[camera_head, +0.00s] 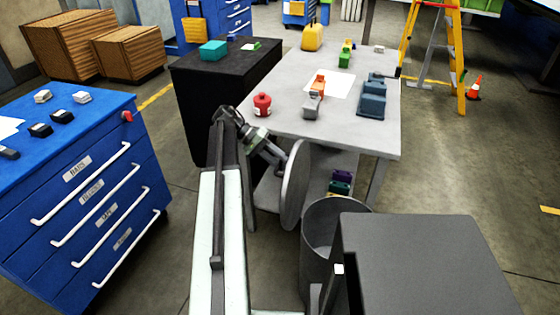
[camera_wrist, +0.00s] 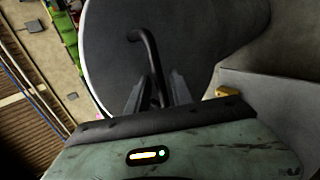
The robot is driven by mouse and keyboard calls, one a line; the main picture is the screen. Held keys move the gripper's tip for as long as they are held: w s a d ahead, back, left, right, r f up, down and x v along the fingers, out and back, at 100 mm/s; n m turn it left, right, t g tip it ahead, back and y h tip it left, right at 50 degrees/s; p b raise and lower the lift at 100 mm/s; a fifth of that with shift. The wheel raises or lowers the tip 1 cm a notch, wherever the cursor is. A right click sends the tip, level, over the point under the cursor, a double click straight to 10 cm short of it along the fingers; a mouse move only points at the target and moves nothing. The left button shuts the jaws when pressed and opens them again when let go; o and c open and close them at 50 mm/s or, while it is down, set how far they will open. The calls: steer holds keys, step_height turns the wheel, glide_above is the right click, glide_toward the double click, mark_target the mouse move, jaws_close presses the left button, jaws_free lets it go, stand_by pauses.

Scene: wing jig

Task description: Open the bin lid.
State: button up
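The bin (camera_head: 318,240) is a grey cylinder on the floor in front of the table, with its dark inside showing at the top. Its round grey lid (camera_head: 297,190) stands nearly upright on edge at the bin's left side. In the wrist view the lid (camera_wrist: 205,35) fills the upper middle, with a dark bent rod handle (camera_wrist: 148,42) on its face. My gripper (camera_wrist: 157,85) has one finger on each side of this handle and looks shut on it. In the head view my gripper (camera_head: 280,158) reaches to the lid's left face; its fingertips are hard to make out.
A grey table (camera_head: 345,130) stands behind the bin with a red container (camera_head: 262,105) and blue parts. A blue drawer cabinet (camera_head: 90,200) is at the left, a black cabinet (camera_head: 215,85) behind. A dark grey box (camera_head: 425,255) is right of the bin. Floor is clear at right.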

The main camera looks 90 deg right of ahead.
steer(key=shift+r, duration=0.1)
steer(key=shift+w+d+r, duration=0.15)
steer(key=shift+w+r, duration=0.05)
steer(key=p+v, duration=0.4)
steer(key=v, duration=0.3)
